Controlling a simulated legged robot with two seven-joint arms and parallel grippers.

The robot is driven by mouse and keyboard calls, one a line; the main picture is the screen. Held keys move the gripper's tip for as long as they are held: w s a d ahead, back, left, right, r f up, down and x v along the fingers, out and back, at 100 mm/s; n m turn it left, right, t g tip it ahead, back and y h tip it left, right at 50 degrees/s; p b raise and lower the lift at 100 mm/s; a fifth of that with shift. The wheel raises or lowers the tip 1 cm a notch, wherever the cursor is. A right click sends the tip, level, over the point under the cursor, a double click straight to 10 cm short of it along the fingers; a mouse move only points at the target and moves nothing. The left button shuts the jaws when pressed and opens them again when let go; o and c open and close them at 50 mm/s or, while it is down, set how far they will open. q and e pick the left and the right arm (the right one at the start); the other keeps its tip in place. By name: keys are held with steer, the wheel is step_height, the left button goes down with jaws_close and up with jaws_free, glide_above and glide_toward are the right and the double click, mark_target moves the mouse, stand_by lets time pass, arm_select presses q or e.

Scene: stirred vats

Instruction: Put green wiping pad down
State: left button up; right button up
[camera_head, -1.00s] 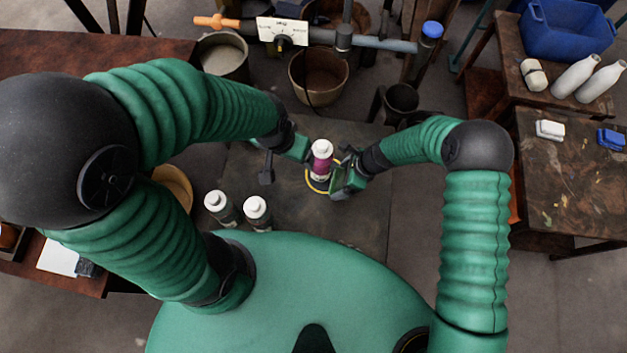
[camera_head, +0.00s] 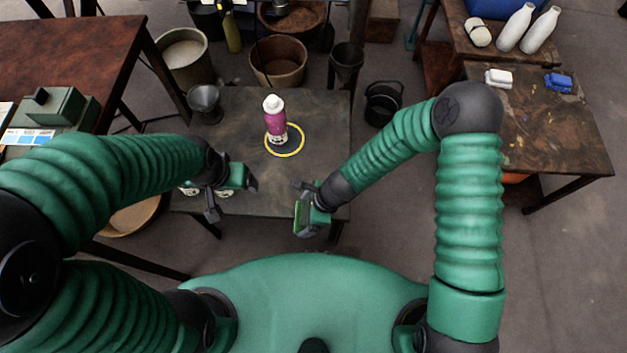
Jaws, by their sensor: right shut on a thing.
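The green wiping pad (camera_head: 299,214) is between the jaws of my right gripper (camera_head: 306,211), which is shut on it near the front right edge of the dark table (camera_head: 225,130). My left gripper (camera_head: 231,196) is at the table's front left, its fingers apart, with nothing seen between them. A magenta bottle with a white cap (camera_head: 275,120) stands at the yellow ring (camera_head: 297,148) on the table, apart from both grippers.
Two white-topped bottles are mostly hidden under my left gripper. A grey funnel-like cup (camera_head: 205,101) stands at the table's back left. The table's middle is clear. A side table (camera_head: 545,130) at right holds a white block (camera_head: 499,78) and a blue block (camera_head: 558,82).

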steer(key=w+d, duration=0.1)
steer(key=w, duration=0.2)
steer(key=w+d, duration=0.2)
steer(key=w, duration=0.1)
steer(key=w+d+f, duration=0.1)
steer(key=w, duration=0.1)
steer(key=shift+w+d, duration=0.25)
steer(key=shift+w, duration=0.5)
steer(key=f, duration=0.1)
steer(key=f+b, duration=0.2)
steer(key=shift+w+f, duration=0.25)
steer(key=shift+w, duration=0.05)
steer(key=shift+d, duration=0.1)
steer(key=shift+c, duration=0.7)
steer(key=shift+d, duration=0.15)
steer(key=o, duration=1.1)
arm_select(q)
steer(key=shift+d+f, duration=0.3)
steer(key=shift+f, duration=0.25)
arm_select(e)
steer(key=shift+o, duration=0.8)
steer(key=shift+a, duration=0.2)
